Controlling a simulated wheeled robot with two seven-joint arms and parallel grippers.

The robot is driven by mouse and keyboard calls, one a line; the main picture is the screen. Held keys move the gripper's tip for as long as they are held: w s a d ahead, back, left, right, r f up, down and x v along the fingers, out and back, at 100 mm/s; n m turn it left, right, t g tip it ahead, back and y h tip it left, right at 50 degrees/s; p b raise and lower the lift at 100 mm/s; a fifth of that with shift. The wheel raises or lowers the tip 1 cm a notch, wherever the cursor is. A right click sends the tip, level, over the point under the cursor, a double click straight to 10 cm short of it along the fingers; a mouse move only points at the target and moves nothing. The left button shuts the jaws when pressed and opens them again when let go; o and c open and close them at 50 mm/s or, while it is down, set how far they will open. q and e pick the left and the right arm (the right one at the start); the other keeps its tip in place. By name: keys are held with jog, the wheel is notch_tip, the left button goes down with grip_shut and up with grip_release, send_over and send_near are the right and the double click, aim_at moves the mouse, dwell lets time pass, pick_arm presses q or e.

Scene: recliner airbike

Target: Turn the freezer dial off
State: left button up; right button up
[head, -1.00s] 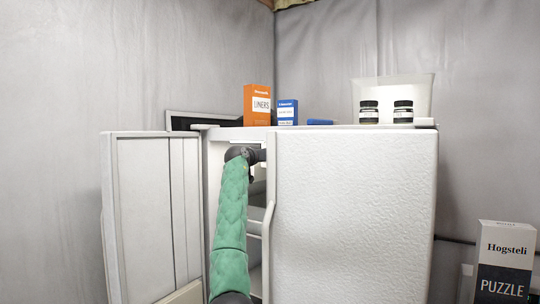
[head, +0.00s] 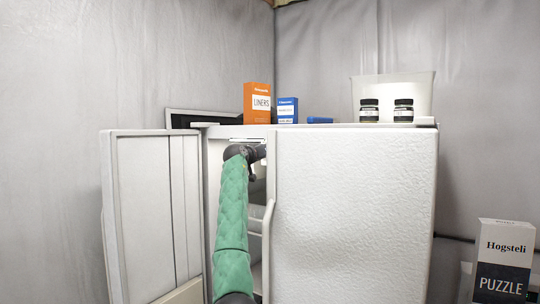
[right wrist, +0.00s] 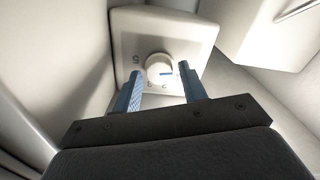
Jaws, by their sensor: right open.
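In the head view my green-sleeved right arm (head: 233,215) reaches into the white freezer (head: 350,215), whose left door (head: 150,210) stands open. The dial and gripper are hidden there. My left gripper is not in view.
The closed right door and the inner walls leave a narrow opening around my arm. A puzzle box (head: 503,260) stands at right.

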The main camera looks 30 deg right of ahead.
jog(key=b+v, duration=0.1)
jog(key=v, duration=0.3)
jog(key=shift+s+a, duration=0.1)
jog(key=shift+a, duration=0.1)
dwell(0.6)
